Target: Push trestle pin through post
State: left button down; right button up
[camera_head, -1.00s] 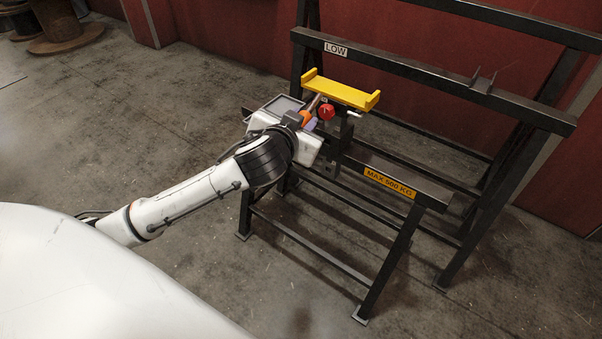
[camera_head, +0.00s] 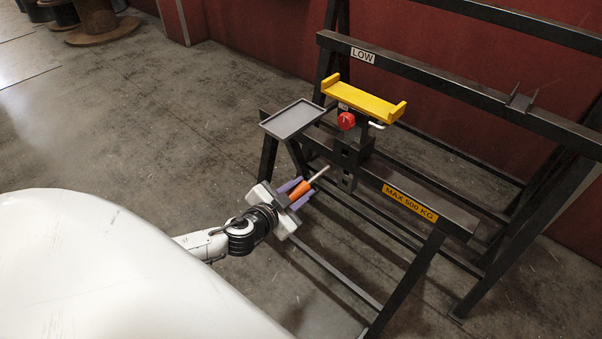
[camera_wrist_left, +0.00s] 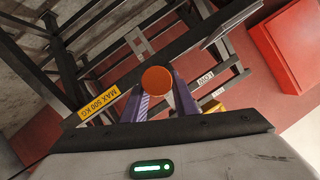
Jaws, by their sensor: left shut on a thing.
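My left gripper (camera_head: 296,193), with purple fingers, is shut on the orange handle (camera_head: 302,189) of a tool with a thin pale shaft (camera_head: 320,173). The shaft points up and right at the lower part of the dark post (camera_head: 347,181) on the trestle. I cannot tell whether its tip touches the post. In the left wrist view the round orange handle end (camera_wrist_left: 156,80) sits between the fingers and hides the shaft. A red knob (camera_head: 346,120) and a pale bent rod (camera_head: 376,125) are at the post's top. My right gripper is not in view.
A yellow cradle (camera_head: 362,100) tops the post. A grey tray (camera_head: 293,119) sits on the trestle's left end. The black trestle beam (camera_head: 446,213) bears an orange MAX 500 KG label. A taller black frame (camera_head: 455,86) stands behind.

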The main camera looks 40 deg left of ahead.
aim_at(315, 177)
pick_arm(q)
jog(key=shift+w+d, duration=0.15)
jog(key=shift+w, duration=1.3)
jog(key=shift+w+d, duration=0.1)
jog(key=shift+w, duration=1.3)
